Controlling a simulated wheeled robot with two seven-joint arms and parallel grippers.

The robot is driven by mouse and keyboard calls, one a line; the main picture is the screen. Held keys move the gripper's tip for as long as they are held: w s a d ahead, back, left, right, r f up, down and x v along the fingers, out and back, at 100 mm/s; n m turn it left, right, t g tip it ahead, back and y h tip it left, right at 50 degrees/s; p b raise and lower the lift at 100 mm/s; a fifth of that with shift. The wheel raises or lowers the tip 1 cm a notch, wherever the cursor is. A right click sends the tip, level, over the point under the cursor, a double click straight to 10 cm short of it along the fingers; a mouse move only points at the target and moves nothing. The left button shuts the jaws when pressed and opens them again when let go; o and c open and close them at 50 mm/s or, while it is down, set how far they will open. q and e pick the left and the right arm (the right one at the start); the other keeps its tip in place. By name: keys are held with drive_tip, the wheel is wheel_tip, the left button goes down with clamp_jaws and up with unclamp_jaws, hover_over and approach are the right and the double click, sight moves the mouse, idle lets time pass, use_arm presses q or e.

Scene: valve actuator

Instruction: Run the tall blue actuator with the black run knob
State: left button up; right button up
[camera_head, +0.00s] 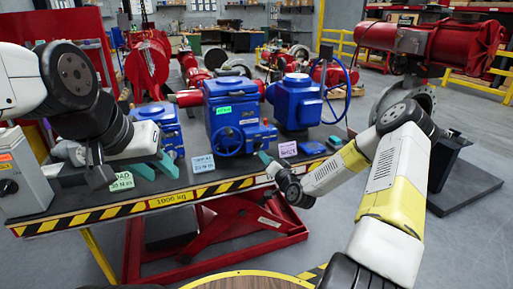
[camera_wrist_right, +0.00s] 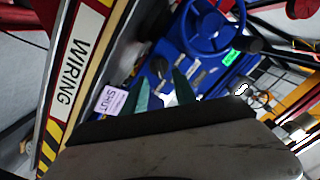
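A boxy blue actuator (camera_head: 235,110) with a green label and a blue handwheel (camera_head: 228,141) stands mid-table. I cannot make out which small dark part is the black run knob.
The black table (camera_head: 60,205) has a yellow-black striped front edge. A third blue actuator (camera_head: 160,117) stands behind my left arm. Pale cards (camera_head: 203,164) and a pink card (camera_head: 288,149) stand along the front. A grey box (camera_head: 20,175) is at the left end.

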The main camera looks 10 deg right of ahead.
sight(260, 148)
drive_tip(key=shift+m+t+h, duration=0.3)
drive_tip(key=x, duration=0.7)
drive_tip(key=shift+w+d+f, duration=0.1)
drive_tip(key=shift+w+d, duration=0.05)
drive_tip(key=shift+w, duration=0.3)
clamp_jaws()
